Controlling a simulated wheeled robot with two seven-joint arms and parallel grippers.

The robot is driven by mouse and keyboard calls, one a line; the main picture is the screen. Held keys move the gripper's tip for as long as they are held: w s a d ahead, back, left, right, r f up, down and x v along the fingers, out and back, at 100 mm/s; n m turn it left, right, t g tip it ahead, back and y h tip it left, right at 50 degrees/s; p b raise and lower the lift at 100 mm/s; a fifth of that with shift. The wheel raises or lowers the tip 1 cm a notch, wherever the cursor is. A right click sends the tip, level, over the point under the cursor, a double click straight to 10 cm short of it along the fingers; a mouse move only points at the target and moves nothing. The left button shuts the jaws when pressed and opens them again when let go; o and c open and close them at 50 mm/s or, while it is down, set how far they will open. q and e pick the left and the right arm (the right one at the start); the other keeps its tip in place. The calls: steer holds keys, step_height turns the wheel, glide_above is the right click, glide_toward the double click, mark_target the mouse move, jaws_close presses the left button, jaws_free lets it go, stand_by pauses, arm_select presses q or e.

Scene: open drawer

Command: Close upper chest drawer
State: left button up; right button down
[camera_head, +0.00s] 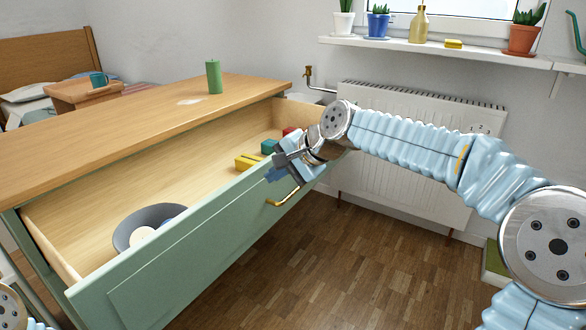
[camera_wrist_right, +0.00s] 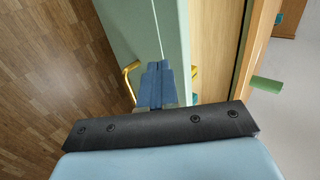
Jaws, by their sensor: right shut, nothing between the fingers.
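The upper chest drawer stands open, its green front (camera_head: 190,250) pulled out from under the chest's wooden top (camera_head: 130,125). My right gripper (camera_head: 272,176) is shut and empty at the drawer front, just above the handle in the head view. My left gripper is out of view.
The drawer holds a grey bowl (camera_head: 122,234) and several coloured blocks (camera_head: 247,162). A green candle (camera_head: 214,77) stands on the chest top. A white radiator (camera_head: 400,180) is behind my right arm. The wooden floor (camera_head: 330,280) before the drawer is clear.

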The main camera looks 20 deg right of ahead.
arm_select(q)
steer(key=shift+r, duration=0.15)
arm_select(e)
steer(key=shift+w+a, duration=0.85)
steer(key=shift+w, duration=0.15)
